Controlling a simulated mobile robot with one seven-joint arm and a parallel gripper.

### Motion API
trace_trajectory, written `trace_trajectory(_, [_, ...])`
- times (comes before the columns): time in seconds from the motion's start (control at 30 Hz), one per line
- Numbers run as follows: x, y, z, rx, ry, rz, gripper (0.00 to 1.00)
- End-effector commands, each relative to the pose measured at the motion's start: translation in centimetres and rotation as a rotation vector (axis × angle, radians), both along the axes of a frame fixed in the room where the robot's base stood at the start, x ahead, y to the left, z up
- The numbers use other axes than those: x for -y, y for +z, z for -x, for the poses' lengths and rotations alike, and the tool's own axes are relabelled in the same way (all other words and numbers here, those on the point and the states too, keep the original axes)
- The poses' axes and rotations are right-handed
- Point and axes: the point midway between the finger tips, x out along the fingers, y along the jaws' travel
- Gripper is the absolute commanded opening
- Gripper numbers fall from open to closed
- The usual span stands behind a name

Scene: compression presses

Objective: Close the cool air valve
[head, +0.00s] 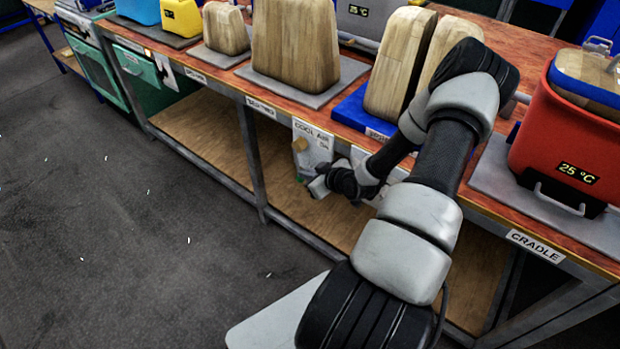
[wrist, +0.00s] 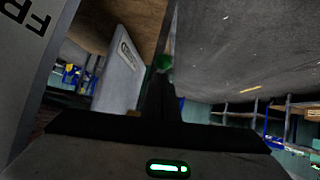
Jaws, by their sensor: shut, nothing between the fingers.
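The cool air valve panel (head: 318,143) is a white plate labelled "COOL AIR" on the front of the bench, below the tabletop edge. A pale panel (wrist: 122,66) with a small label stands left of the fingers. Whether the fingers touch anything is unclear.
A grey panel with letters starting "FR" (wrist: 28,75) is close at the left of the wrist view. A red container (head: 565,135) reading 25 °C stands on the bench above the "CRADLE" label. Wooden blocks (head: 295,45) stand on the bench.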

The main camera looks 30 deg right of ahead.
Motion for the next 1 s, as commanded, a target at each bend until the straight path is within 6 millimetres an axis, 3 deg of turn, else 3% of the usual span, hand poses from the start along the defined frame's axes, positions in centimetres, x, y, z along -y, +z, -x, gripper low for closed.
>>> trace_trajectory(0.03, [0.0, -1.1, 0.0, 0.03, -0.006, -0.017, 0.0])
trace_trajectory(0.1, [-0.1, -1.2, -0.3, 0.074, -0.004, -0.031, 0.0])
trace_trajectory(1.0, [-0.7, -1.2, -1.6, 0.101, 0.0, -0.038, 0.0])
